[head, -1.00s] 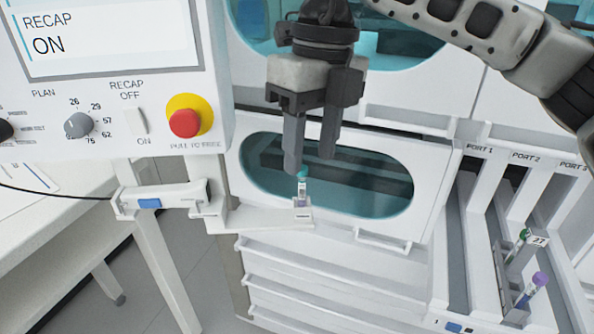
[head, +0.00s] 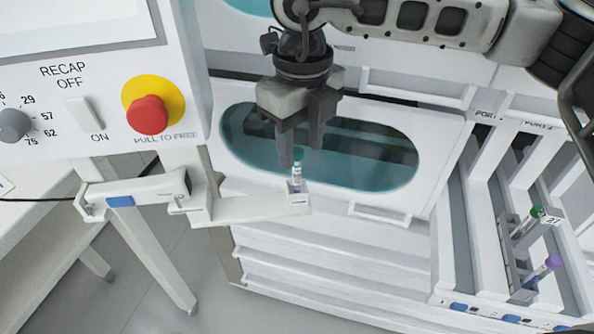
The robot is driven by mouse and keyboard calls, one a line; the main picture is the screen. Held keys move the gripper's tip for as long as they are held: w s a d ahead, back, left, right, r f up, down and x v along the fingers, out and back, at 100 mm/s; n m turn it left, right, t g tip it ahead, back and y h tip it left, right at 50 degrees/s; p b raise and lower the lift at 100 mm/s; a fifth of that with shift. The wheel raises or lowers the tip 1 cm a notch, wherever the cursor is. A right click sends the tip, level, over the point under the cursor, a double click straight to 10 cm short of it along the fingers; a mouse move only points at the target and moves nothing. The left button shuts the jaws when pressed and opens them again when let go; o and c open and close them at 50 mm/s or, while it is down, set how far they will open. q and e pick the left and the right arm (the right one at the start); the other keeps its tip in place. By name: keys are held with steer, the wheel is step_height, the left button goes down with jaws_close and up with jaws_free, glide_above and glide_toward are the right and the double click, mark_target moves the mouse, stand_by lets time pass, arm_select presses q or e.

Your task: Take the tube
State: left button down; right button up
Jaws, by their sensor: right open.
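A small tube (head: 297,177) with a teal cap stands upright in a holder (head: 299,200) at the end of a white shelf arm. My right gripper (head: 300,158) points down right over the tube, with its fingers at the height of the cap. The fingers are apart, and the cap shows at or between their tips. I cannot tell whether they touch it. My left gripper is not in view.
A control panel with a red stop button (head: 148,115) stands at the left. A rack (head: 516,262) with a green-capped tube (head: 527,222) and a purple-capped tube (head: 543,271) sits in the port lanes at the right. A white machine with an oval window (head: 371,160) is behind the gripper.

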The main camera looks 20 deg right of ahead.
mark_target(297, 177)
steer(key=shift+a+f, duration=0.1)
steer(key=shift+f, duration=0.35)
steer(key=f, duration=0.1)
steer(key=f+p, duration=0.1)
steer(key=f, duration=0.1)
steer(key=shift+a+f, duration=0.2)
steer(key=shift+f, duration=0.45)
steer(key=c, duration=0.8)
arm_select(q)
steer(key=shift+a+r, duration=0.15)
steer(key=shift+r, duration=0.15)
arm_select(e)
steer(key=shift+c, duration=0.2)
steer(key=shift+r, duration=0.15)
